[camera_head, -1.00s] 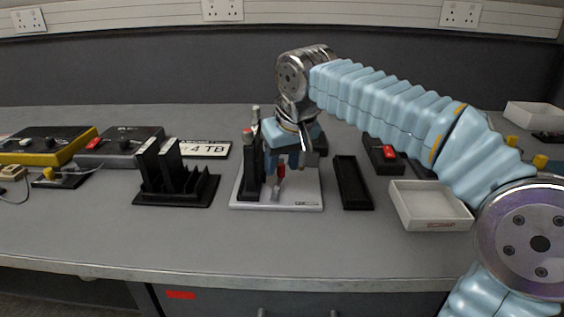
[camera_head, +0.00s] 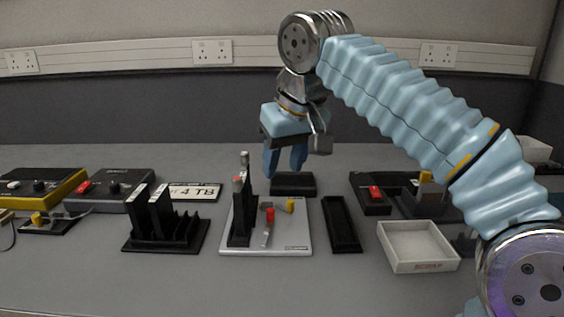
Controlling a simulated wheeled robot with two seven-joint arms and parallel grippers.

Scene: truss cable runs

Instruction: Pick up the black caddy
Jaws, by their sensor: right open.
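My right gripper (camera_head: 285,172) hangs open and empty, fingers down, above the far side of a white board (camera_head: 288,243). No single object is clearly marked as the caddy. A black slotted rack (camera_head: 165,230) with upright plates stands left of the board. A black upright holder (camera_head: 241,215) stands on the board's left side, with tool tops sticking out. A long shallow black tray (camera_head: 341,226) lies right of the board. A low black block (camera_head: 293,184) sits behind the board, below my fingertips. My right gripper touches none of these. My left gripper is not in view.
A red-handled tool (camera_head: 268,222) and a yellow piece (camera_head: 290,206) are on the board. A white scrap tray (camera_head: 418,246) stands right. Black gear with a red button (camera_head: 375,194) lies behind it. Yellow (camera_head: 45,186) and grey (camera_head: 110,188) boxes stand left. The front table strip is clear.

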